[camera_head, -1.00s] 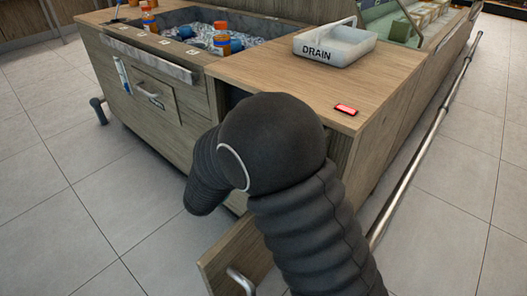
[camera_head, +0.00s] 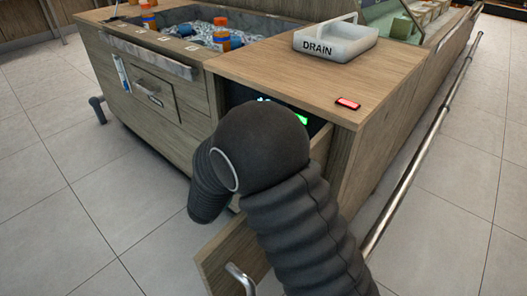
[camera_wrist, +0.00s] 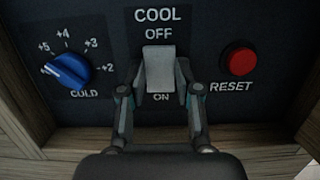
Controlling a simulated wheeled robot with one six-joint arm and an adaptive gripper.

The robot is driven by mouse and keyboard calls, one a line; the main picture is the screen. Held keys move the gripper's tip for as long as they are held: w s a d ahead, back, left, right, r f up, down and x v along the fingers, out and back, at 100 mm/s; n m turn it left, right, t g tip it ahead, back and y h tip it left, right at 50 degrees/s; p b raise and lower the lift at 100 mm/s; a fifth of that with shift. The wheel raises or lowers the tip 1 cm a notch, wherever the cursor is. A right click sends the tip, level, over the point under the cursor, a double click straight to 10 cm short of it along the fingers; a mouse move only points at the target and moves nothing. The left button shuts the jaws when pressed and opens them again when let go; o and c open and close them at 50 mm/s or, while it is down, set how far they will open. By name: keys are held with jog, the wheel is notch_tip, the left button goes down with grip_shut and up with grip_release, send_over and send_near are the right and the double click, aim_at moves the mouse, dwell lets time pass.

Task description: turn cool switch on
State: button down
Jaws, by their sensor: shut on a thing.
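The COOL switch (camera_wrist: 159,68) is a pale grey rocker on a dark panel in the wrist view, with OFF printed above it and ON below. Its lower end comes close to the ON label, but I cannot tell which way it is tipped. My gripper (camera_wrist: 160,82) is shut on the switch, one finger on each side. In the head view my arm hides the gripper and the switch. The open cabinet bay shows a dark panel with a green lit patch (camera_head: 301,118).
A blue dial (camera_wrist: 68,69) marked COLD is left of the switch, and a red RESET button (camera_wrist: 239,60) is right. A DRAIN tray (camera_head: 335,42) and small red object (camera_head: 348,103) sit on the counter.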

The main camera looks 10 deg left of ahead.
jog(key=c, duration=0.8)
grip_release()
jog(key=v, duration=1.2)
